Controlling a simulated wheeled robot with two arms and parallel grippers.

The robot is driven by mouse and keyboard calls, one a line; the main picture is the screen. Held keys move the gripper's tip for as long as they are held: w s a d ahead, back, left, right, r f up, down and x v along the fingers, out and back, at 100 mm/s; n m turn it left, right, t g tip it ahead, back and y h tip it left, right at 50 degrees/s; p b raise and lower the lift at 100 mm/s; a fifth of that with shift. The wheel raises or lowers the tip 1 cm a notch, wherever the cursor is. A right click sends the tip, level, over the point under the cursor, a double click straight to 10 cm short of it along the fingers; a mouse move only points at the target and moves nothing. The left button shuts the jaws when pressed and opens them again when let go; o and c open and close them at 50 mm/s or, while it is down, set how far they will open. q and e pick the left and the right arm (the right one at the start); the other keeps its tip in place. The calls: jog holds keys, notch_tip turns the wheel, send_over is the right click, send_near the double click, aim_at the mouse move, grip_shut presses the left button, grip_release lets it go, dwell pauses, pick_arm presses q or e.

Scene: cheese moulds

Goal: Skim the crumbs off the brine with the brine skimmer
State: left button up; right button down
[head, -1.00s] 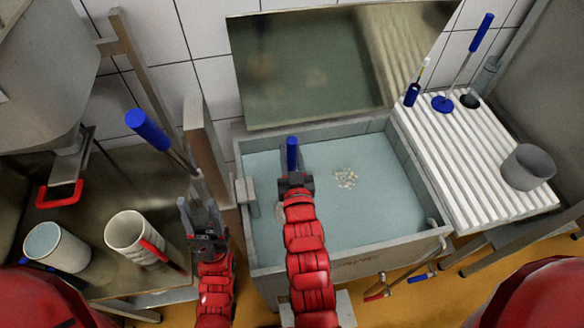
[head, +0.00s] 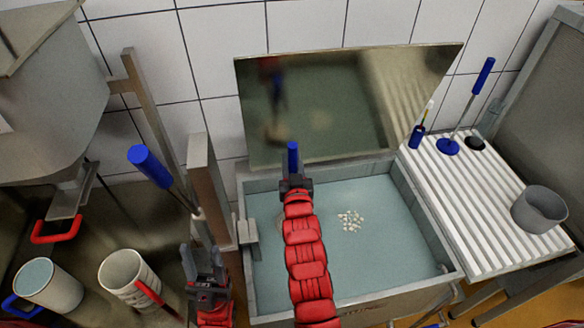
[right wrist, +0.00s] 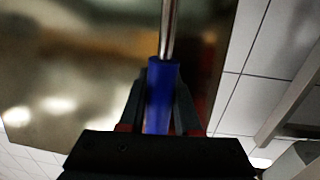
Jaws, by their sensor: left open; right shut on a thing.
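The brine (head: 390,215) fills a grey tank in front of me, with a small patch of pale crumbs (head: 350,220) floating near its middle. My right gripper (head: 294,180) is over the tank, left of the crumbs, and shut on the blue handle of the brine skimmer (head: 293,157). In the right wrist view, the blue handle (right wrist: 158,95) sits between the fingers and a metal rod runs from it. The skimmer's head is not clearly visible. My left gripper (head: 204,268) is open and empty, left of the tank.
A reflective panel (head: 340,100) leans behind the tank. A white ribbed board (head: 480,205) at right bears a grey cup (head: 540,208) and blue-handled tools. At left stand two white containers (head: 48,285) and another blue-handled tool (head: 149,165), close to my left gripper.

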jog(key=w+d+p, duration=0.2)
jog(key=w+d, duration=0.2)
jog(key=d, duration=1)
jog(key=w+d+p, duration=0.2)
jog(key=w+d, duration=0.1)
jog(key=d, duration=1.1)
notch_tip(320, 180, up, 13)
jog(key=p, duration=1)
jog(key=shift+d, duration=0.1)
